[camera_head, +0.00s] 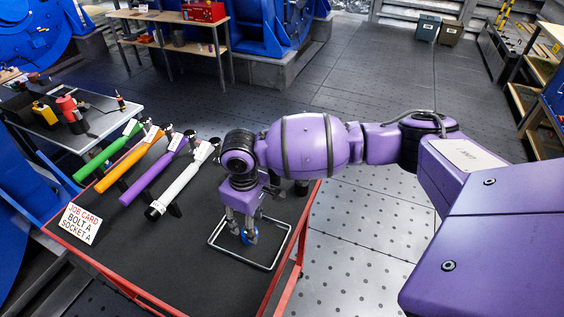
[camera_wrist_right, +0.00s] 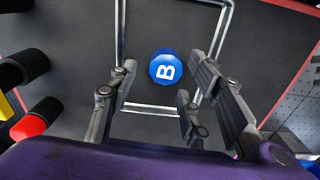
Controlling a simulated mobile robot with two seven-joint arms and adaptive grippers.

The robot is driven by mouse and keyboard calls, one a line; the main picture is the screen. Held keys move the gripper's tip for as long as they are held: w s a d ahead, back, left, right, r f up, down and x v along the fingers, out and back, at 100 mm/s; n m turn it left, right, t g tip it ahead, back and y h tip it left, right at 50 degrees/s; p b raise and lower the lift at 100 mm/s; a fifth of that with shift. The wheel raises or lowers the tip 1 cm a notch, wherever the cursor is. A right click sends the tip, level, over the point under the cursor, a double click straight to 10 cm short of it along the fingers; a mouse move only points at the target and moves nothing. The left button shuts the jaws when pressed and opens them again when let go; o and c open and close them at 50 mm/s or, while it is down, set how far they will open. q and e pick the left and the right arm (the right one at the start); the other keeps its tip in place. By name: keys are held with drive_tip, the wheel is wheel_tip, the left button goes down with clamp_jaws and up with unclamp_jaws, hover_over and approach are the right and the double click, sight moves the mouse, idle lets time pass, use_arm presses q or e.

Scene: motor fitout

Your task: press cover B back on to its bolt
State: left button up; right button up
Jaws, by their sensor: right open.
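The blue cover B (camera_head: 246,239) lies inside a metal wire frame (camera_head: 274,267) on the dark table top. In the right wrist view the cover (camera_wrist_right: 162,67) shows its white letter B facing up, turned sideways. My right gripper (camera_head: 240,231) points down above the frame, its fingers partly hiding the cover in the head view. In the right wrist view the right gripper (camera_wrist_right: 163,88) is open, with the cover framed between its fingers and no visible contact. I cannot make out a bolt for cover B. My left gripper is not in view.
The table (camera_head: 140,255) has a red rim. Green (camera_head: 100,153), orange (camera_head: 128,160), purple (camera_head: 155,172) and white (camera_head: 180,187) handled tools lie on its left part. A job card (camera_head: 80,224) reading "BOLT A SOCKET A" stands at the front left. The table's front middle is clear.

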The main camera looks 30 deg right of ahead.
wheel_tip(320, 180, down, 4)
drive_tip(key=shift+w+a+f, duration=0.1)
drive_tip(key=shift+w+a, duration=0.05)
drive_tip(key=shift+c, duration=0.4)
drive_tip(key=c, duration=0.7)
drive_tip(key=shift+r, duration=0.2)
drive_tip(key=shift+c, duration=0.2)
